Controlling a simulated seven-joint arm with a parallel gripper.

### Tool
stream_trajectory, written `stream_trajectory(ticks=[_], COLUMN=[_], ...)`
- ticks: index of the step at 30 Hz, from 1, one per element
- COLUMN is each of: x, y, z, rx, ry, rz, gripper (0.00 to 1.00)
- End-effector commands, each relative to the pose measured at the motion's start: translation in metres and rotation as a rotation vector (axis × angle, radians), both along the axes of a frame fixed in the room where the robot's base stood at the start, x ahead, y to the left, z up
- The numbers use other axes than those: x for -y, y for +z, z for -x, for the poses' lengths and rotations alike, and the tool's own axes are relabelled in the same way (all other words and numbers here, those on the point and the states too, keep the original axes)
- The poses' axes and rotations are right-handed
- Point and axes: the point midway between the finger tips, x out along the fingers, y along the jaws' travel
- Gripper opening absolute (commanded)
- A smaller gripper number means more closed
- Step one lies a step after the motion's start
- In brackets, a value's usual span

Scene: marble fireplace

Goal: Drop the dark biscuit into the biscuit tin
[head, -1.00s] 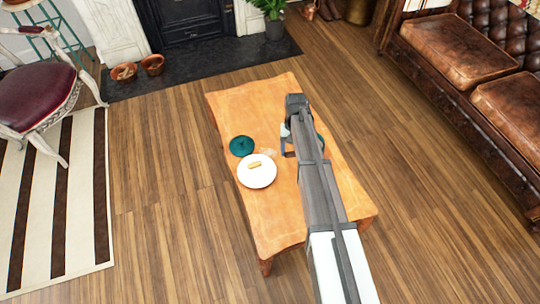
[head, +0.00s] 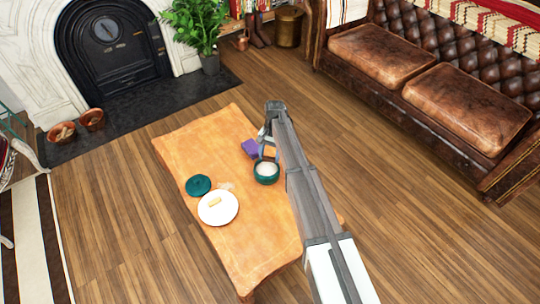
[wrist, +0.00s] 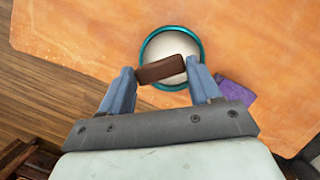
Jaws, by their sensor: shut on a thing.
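My gripper (wrist: 162,70) is shut on the dark biscuit (wrist: 161,69), a brown bar held crosswise between the fingertips. In the wrist view the biscuit overlaps the near part of the biscuit tin (wrist: 145,45), a round teal-rimmed tin with a pale inside. I look down on it from above; the height gap cannot be told. In the head view the open tin (head: 266,179) stands on the table just below my gripper (head: 265,136) in the picture. The biscuit cannot be made out there.
The wooden table (head: 180,150) carries a white plate (head: 225,217) with a pale biscuit (head: 214,202), a teal lid (head: 198,185) and a small clear item. A purple block (head: 250,149) lies close to the tin. The far left of the tabletop is bare.

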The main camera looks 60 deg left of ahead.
Motion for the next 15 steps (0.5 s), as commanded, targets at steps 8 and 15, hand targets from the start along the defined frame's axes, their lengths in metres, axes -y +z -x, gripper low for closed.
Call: stream_trajectory(ticks=[8,15], x=[0.0,0.0], y=[-0.011,-0.034], z=[0.0,0.0], rx=[0.0,0.0], ry=[-0.011,-0.01], rz=[0.001,0.001], gripper=[0.34,0.34])
